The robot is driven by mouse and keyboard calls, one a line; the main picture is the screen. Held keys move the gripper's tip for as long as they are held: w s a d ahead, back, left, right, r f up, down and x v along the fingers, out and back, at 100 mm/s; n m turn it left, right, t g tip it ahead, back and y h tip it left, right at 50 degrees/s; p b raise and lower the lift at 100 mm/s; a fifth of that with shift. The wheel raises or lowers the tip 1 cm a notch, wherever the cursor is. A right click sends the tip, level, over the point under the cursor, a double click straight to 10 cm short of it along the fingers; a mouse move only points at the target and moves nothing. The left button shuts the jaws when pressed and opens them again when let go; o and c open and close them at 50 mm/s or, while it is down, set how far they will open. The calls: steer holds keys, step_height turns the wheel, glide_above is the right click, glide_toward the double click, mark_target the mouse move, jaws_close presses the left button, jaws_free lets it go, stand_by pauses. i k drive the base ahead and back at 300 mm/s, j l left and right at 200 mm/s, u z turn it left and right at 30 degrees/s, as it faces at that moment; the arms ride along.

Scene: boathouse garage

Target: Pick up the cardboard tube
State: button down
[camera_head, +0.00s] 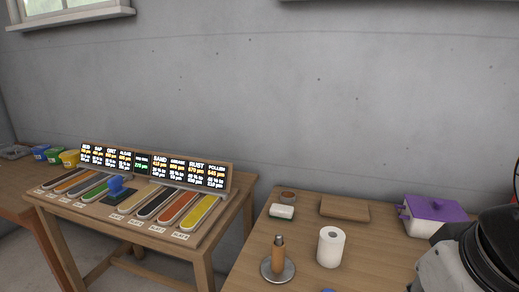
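A brown upright cylinder that looks like the cardboard tube (278,259) stands on a round metal base (265,271) near the front of the right-hand wooden table (375,272). Part of my arm fills the lower right corner. My gripper's fingers are not in view.
A bench with a lit display (155,164) and coloured strips stands left. A gap separates the tables.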

mark_target(278, 253)
steer(key=i+j+z, duration=0.2)
steer(key=j, duration=0.4)
steer(key=j+z, duration=0.2)
steer(key=j, duration=0.4)
steer(key=i+j+z, duration=0.2)
steer(key=j, duration=0.45)
steer(key=k, duration=0.1)
